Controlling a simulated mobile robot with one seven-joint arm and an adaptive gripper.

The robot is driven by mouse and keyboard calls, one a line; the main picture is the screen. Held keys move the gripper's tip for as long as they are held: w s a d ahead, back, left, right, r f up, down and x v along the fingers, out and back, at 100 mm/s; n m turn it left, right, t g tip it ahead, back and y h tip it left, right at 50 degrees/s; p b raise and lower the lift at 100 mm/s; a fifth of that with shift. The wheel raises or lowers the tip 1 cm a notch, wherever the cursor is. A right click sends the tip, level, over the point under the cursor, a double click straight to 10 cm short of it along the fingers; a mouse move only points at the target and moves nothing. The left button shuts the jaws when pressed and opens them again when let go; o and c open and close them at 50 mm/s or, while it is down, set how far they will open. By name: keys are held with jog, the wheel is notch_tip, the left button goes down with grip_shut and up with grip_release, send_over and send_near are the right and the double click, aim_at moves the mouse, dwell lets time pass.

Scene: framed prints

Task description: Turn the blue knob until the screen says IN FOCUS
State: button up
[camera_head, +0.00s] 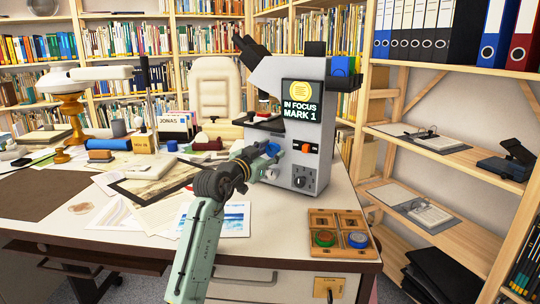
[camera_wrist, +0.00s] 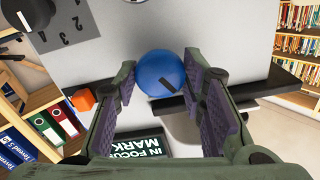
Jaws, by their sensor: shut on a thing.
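The blue knob (camera_head: 272,149) is on the side of a grey microscope-like instrument (camera_head: 318,125). In the wrist view the knob (camera_wrist: 160,77) is round, with a dark mark toward its lower right. My gripper (camera_head: 276,153) reaches it from the front left. In the wrist view my two gripper fingers (camera_wrist: 160,72) stand on either side of the knob and are shut on it. The screen (camera_head: 300,102) shows a yellow round symbol and reads "IN FOCUS MARK 1". Part of the screen (camera_wrist: 143,146) shows, tilted, in the wrist view, with its text partly hidden by my gripper.
An orange switch (camera_head: 306,147) and a black numbered dial (camera_head: 300,181) are on the instrument's front. A wooden tray (camera_head: 323,218) with round lidded pieces stands at the desk's right corner. Papers (camera_head: 217,219) and books cover the desk's middle. Shelves (camera_head: 450,150) stand to the right.

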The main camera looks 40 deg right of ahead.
dwell(0.3)
jog(key=o, duration=1.2)
jog(key=v, duration=1.2)
